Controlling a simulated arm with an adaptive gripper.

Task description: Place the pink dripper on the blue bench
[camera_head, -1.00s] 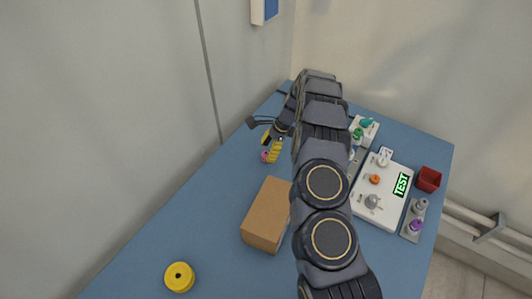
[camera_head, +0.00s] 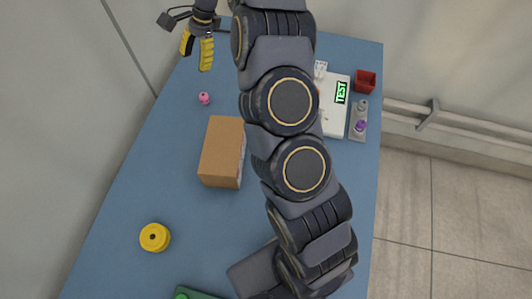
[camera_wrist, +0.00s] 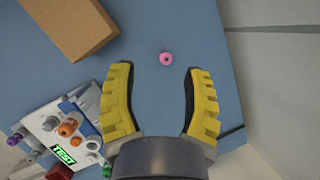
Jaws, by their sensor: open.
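The pink dripper (camera_head: 204,98) is a small pink piece on the blue bench (camera_head: 130,195), near its left edge in the head view. In the wrist view the pink dripper (camera_wrist: 166,59) lies ahead of the fingertips, roughly midway between them, with bare blue surface around it. My gripper (camera_head: 198,55) has yellow ribbed fingers and is raised above the far left part of the bench. In the wrist view my gripper (camera_wrist: 161,75) has its fingers wide apart with nothing between them. The dripper is apart from the fingers.
A brown box (camera_head: 222,152) stands near the dripper. A yellow round spool (camera_head: 155,237) lies nearer the front. A green board (camera_head: 200,294) shows at the bottom.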

